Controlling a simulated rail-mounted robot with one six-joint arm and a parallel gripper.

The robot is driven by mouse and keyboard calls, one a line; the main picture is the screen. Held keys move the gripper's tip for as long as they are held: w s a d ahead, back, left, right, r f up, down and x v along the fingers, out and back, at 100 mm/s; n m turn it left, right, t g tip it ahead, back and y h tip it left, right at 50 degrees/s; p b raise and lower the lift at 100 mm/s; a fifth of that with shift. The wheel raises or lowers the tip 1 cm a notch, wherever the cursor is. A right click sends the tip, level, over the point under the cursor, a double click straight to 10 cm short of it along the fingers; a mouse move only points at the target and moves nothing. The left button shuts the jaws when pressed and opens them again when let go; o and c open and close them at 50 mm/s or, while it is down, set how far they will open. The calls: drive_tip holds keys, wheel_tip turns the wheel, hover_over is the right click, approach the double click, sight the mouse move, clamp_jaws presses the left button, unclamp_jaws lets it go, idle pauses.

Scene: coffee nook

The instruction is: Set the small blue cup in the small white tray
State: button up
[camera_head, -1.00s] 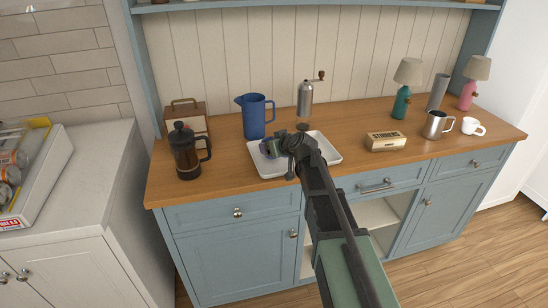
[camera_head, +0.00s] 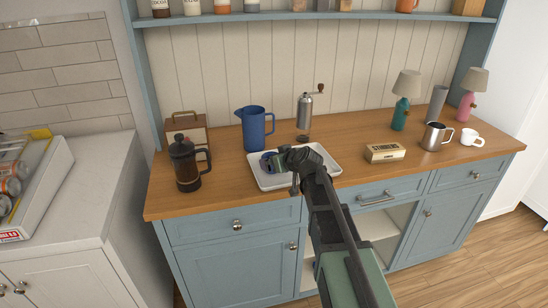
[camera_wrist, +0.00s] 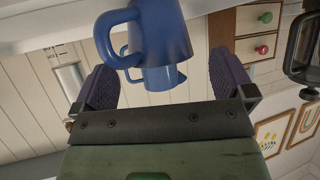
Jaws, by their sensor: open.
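The small blue cup (camera_head: 268,158) appears to stand in the left part of the small white tray (camera_head: 265,187) on the wooden counter; my gripper partly covers it. In the wrist view, which is upside down, the blue cup (camera_wrist: 163,28) is close in front, its handle to the left and its base cut off at the top edge. My gripper (camera_head: 278,161) is at the cup, over the tray. Its dark finger pads (camera_wrist: 160,72) are spread apart on either side, and I see no contact with the cup.
A blue pitcher (camera_head: 253,129) stands just behind the tray. A French press (camera_head: 186,165) is to the left, a grinder (camera_head: 304,113) behind. A sign block (camera_head: 385,152), steel mug (camera_head: 434,137) and white cup (camera_head: 471,137) are to the right.

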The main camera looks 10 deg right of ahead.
drive_tip(key=p+v, duration=0.4)
drive_tip(key=v, duration=0.5)
drive_tip(key=s+a+f+m+g+h, duration=0.1)
drive_tip(key=s+f+g, duration=0.2)
drive_tip(key=s, duration=0.4)
drive_tip(key=s+a+f+m+g+h, duration=0.1)
drive_tip(key=s+g, duration=0.3)
drive_tip(key=s, duration=0.4)
drive_tip(key=s+a+f+m+g+h, duration=0.1)
drive_tip(key=s+f+g, duration=0.3)
drive_tip(key=s, duration=0.4)
drive_tip(key=shift+a+f+m+h, duration=0.4)
drive_tip(key=shift+m+h, duration=0.2)
drive_tip(key=shift+h, duration=0.1)
